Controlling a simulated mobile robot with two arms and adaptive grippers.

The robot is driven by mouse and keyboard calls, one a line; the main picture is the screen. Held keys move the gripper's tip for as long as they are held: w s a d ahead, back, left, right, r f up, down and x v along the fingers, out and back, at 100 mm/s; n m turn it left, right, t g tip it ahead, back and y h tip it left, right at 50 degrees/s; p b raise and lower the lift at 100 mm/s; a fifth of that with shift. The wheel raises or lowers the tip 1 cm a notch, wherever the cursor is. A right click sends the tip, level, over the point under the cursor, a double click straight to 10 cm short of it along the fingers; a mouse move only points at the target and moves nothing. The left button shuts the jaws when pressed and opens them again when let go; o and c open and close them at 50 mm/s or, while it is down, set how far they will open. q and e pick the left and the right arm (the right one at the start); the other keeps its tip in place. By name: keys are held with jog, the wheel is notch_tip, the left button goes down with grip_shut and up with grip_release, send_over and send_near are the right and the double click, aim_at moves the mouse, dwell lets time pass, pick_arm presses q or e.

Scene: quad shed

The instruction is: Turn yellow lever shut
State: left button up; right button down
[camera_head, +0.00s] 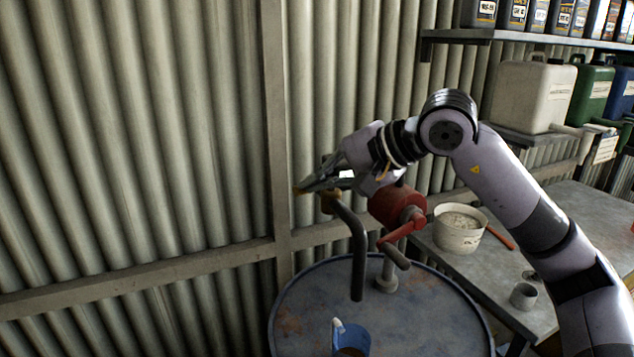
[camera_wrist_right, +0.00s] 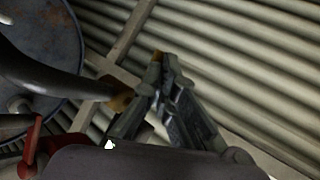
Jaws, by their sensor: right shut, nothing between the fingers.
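My right gripper (camera_head: 308,185) comes in from the right and is shut with nothing between its fingers. It is at the top of a dark bent spout pipe (camera_head: 358,250), by a brass-coloured valve fitting (camera_head: 328,204). A small yellow-brown end, seemingly the yellow lever (camera_head: 298,191), shows right at the fingertips. In the right wrist view the lever end (camera_wrist_right: 156,57) shows beside the tips of the shut fingers (camera_wrist_right: 165,62), and the fitting (camera_wrist_right: 121,102) is left of them. Whether fingers and lever touch, I cannot tell. The rest of the lever is hidden. My left gripper is out of view.
A red pump (camera_head: 397,203) with a crank stands on a blue drum (camera_head: 300,310). A blue jug (camera_head: 350,338) is below the spout. A workbench (camera_head: 560,215) with a white tub (camera_head: 459,229) is at right. The corrugated wall is close behind; space at left is free.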

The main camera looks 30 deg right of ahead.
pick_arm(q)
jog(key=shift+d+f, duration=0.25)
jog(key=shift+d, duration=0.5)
pick_arm(e)
jog(key=shift+w+d, duration=0.1)
jog(key=shift+d, duration=0.65)
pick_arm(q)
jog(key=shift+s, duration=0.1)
pick_arm(e)
jog(key=shift+r, duration=0.1)
pick_arm(q)
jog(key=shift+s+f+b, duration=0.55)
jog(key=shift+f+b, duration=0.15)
jog(key=shift+b, duration=0.2)
pick_arm(e)
jog(key=s+d+r, duration=0.1)
jog(key=s+r, duration=0.6)
jog(key=s, duration=0.4)
jog(key=shift+s+d+r, duration=0.15)
jog(key=shift+s+r, duration=0.2)
jog(key=shift+w, duration=0.1)
